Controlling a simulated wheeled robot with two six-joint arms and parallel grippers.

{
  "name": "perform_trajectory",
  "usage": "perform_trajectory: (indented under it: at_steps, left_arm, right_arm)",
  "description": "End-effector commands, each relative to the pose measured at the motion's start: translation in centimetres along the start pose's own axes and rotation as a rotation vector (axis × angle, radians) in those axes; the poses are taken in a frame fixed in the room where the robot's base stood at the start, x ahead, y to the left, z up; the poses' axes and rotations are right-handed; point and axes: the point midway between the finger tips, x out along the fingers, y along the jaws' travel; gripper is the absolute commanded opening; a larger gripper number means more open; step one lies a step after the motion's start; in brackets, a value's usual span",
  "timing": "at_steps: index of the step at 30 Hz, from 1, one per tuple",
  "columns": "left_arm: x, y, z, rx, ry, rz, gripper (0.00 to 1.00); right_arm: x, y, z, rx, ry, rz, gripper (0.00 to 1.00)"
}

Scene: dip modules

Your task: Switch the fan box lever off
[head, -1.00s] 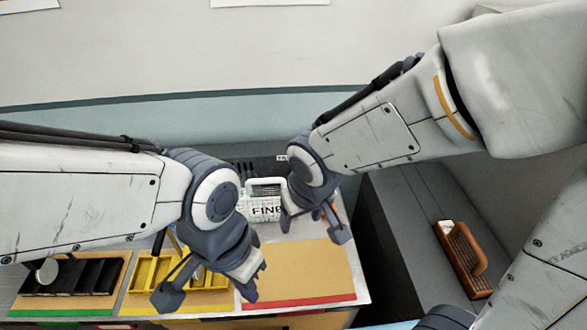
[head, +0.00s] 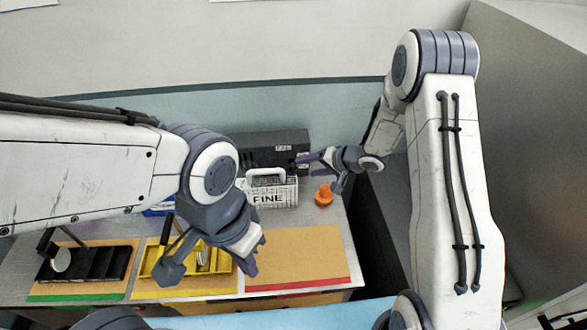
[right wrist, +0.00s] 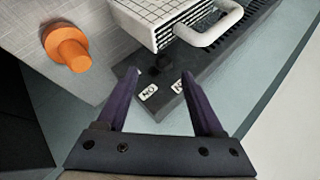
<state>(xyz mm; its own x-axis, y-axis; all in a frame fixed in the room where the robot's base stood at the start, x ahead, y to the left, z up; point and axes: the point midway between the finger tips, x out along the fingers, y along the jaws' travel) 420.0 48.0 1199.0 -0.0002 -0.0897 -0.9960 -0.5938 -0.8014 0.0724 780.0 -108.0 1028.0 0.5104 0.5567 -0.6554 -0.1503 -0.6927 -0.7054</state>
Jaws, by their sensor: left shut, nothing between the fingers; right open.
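The dark fan box (head: 262,141) stands at the back of the bench against the wall, partly behind the white basket. In the right wrist view, the fan box (right wrist: 232,52) shows vent slots and two small white labels (right wrist: 148,92). A dark knob-like lever (right wrist: 161,64) stands near the labels; its setting is hard to tell. My right gripper (right wrist: 160,75) is open and empty, its purple fingers pointing toward the lever and labels, apparently not touching. In the head view, my right gripper (head: 322,171) is at the box's right end. My left gripper (head: 252,258) is shut and empty above the bench front.
A white basket marked FINE (head: 270,197) stands close in front of the box. An orange knob-shaped piece (head: 323,195) is right of it. A yellow tray (head: 152,268) and black tray (head: 88,264) lie at left. The tan mat (head: 300,255) is clear.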

Motion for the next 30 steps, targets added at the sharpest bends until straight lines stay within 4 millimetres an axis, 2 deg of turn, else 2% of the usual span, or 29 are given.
perform_trajectory:
  at_steps: [6,12,18,25,29,30]
  left_arm:
    - [-0.9,0.1,-0.1,0.001,0.0,0.0,0.0]
    - [-1.5,0.1,-0.1,0.003,0.0,0.0,0.0]
    - [-1.6,0.1,-0.1,0.003,0.0,0.0,0.0]
    - [-1.6,0.1,-0.1,0.003,0.0,0.0,0.0]
    - [-1.6,0.1,-0.1,0.003,0.0,0.0,0.0]
    - [-1.6,0.1,-0.1,0.003,0.0,0.0,0.0]
  right_arm:
    - [4.3,-0.1,0.1,-0.002,-0.003,0.001,0.69]
    - [7.1,-0.1,0.0,-0.003,-0.001,0.002,0.69]
    - [8.1,0.0,0.0,-0.002,0.001,0.003,0.69]
    - [8.2,0.0,0.0,-0.002,0.001,0.003,0.69]
    - [8.2,0.0,0.0,-0.002,0.001,0.003,0.19]
    - [8.2,0.1,0.0,-0.001,0.001,0.004,0.04]
